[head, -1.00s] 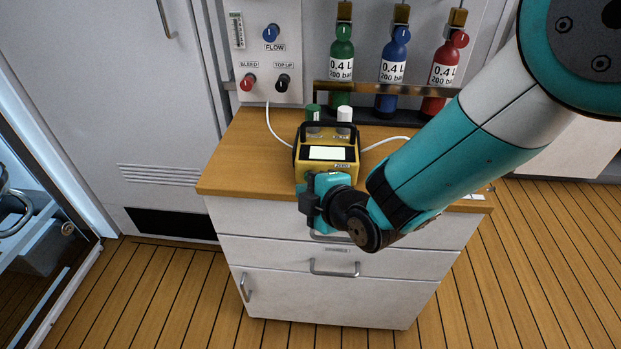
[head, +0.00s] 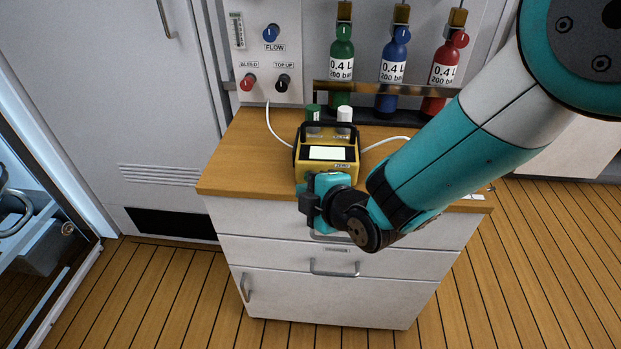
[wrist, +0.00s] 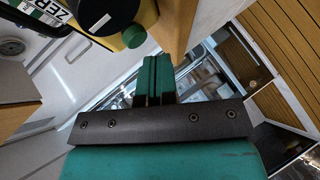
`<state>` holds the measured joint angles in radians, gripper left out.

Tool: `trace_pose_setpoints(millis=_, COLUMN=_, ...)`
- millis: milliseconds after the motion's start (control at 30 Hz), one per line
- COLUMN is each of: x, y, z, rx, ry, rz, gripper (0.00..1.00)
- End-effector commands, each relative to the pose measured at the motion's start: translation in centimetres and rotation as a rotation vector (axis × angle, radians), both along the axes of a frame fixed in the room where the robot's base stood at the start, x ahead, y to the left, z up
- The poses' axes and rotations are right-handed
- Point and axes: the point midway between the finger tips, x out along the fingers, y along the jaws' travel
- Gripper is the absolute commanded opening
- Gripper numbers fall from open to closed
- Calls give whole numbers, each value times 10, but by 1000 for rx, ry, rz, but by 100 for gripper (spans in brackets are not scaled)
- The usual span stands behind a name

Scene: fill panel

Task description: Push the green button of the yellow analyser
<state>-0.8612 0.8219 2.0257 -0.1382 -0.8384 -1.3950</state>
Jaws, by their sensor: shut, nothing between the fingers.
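The yellow analyser (head: 299,161) stands on the wooden top of the white cabinet, with a lit screen (head: 326,153) facing up. In the wrist view its yellow and black body (wrist: 145,14) is at the top, with the green button (wrist: 133,37) at its lower corner. My gripper (head: 318,184) is in front of the analyser's near side and hides part of it; the button cannot be seen in the head view. In the wrist view my gripper (wrist: 157,68) is shut and empty. Its fingertips appear just below and right of the button; I cannot tell if they touch.
Green-capped and white-capped vials (head: 344,114) stand behind the analyser. Green, blue and red bottles (head: 393,68) hang on the wall behind a rail. A knob panel (head: 262,60) is at the back left. The cabinet top (head: 235,165) is bare left of the analyser.

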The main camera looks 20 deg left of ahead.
Motion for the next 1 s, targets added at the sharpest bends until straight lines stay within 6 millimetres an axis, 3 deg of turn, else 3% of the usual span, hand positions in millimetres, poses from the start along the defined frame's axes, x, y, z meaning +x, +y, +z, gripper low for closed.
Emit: trace_pose_setpoints(millis=1000, x=9, y=3, z=0, rx=0, ry=0, rz=0, gripper=0)
